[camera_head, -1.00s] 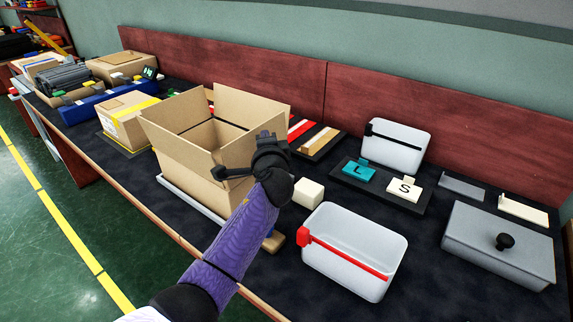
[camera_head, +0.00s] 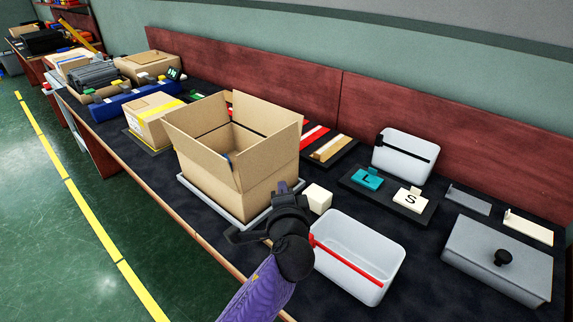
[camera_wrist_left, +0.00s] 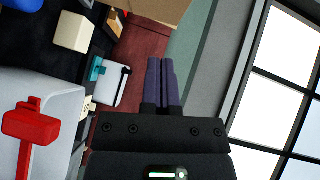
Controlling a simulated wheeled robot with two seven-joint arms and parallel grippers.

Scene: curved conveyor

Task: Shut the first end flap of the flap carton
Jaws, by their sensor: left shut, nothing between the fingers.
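The flap carton (camera_head: 208,172) is a brown box with its top open and its flaps standing up and leaning outward. The right-hand end flap (camera_head: 272,143) stands up, and so does the left-hand flap (camera_head: 192,121). My left gripper (camera_head: 293,187) is at the carton's near right corner, below the flaps; contact cannot be told. In the left wrist view its fingers (camera_wrist_left: 160,80) are together and empty, with a brown cardboard piece (camera_wrist_left: 155,10) beyond them at the top. My right gripper is not in view.
The carton stands on a grey tray (camera_head: 200,194). A cream cube (camera_head: 318,198) and a clear bin with a red bar (camera_head: 360,250) are right of my gripper. A taped box (camera_head: 152,117) is left of the carton. A lidded grey box (camera_head: 497,255) is far right.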

